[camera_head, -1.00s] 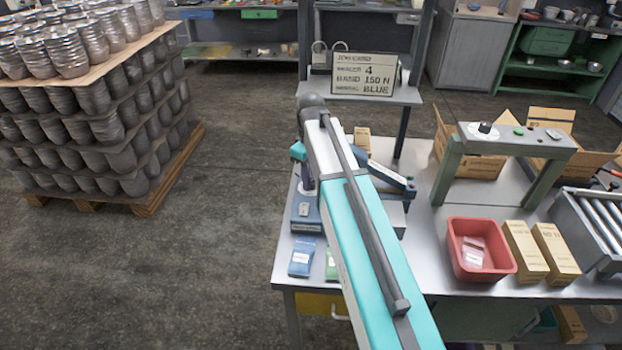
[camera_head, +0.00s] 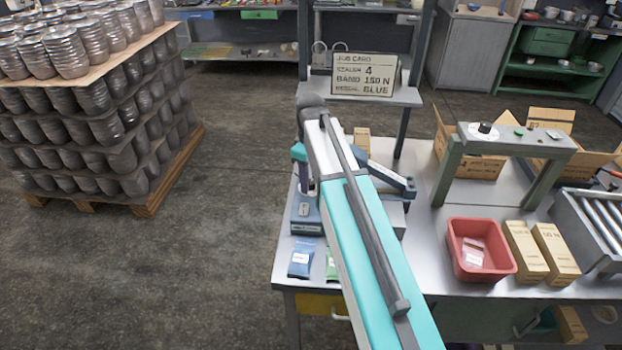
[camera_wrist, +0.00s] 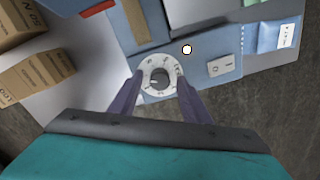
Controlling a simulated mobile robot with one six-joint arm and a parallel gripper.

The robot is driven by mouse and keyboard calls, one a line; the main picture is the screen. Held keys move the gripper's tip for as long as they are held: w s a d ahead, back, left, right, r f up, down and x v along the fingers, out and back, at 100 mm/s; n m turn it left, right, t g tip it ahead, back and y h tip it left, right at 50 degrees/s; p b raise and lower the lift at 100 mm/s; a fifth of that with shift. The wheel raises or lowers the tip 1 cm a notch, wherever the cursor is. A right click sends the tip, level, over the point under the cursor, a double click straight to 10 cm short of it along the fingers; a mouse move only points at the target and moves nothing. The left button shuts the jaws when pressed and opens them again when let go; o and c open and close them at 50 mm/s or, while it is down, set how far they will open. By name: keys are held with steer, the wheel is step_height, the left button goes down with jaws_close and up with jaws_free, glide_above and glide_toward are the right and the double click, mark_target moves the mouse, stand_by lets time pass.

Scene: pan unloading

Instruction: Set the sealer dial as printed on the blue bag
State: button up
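The sealer (camera_head: 305,222) is a blue machine at the left end of the bench, partly hidden behind my arm. In the wrist view its blue panel (camera_wrist: 200,73) carries a round white dial (camera_wrist: 158,63) with a grey centre knob; its marks are too small to read surely. My gripper (camera_wrist: 160,80) has its two purple fingers on either side of the dial, with gaps showing between them and the knob. The blue bag (camera_head: 301,258) lies in front of the sealer; it also shows in the wrist view (camera_wrist: 264,37), with a white label whose print is unreadable.
A job card (camera_head: 365,75) on the shelf reads sealer 4, band 150 N, BLUE. A green bag (camera_head: 331,268) lies beside the blue one. A rocker switch (camera_wrist: 221,66) and a small lamp (camera_wrist: 187,49) sit near the dial. A red bin (camera_head: 455,235) and cartons (camera_head: 540,250) stand right.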

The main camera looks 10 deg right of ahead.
mark_target(311, 182)
steer(key=shift+r, duration=0.1)
step_height(311, 182, up, 14)
steer(key=b, duration=0.3)
steer(key=shift+f+b, duration=0.2)
steer(key=shift+b, duration=0.15)
stand_by(0.5)
steer(key=shift+f, duration=0.1)
stand_by(0.4)
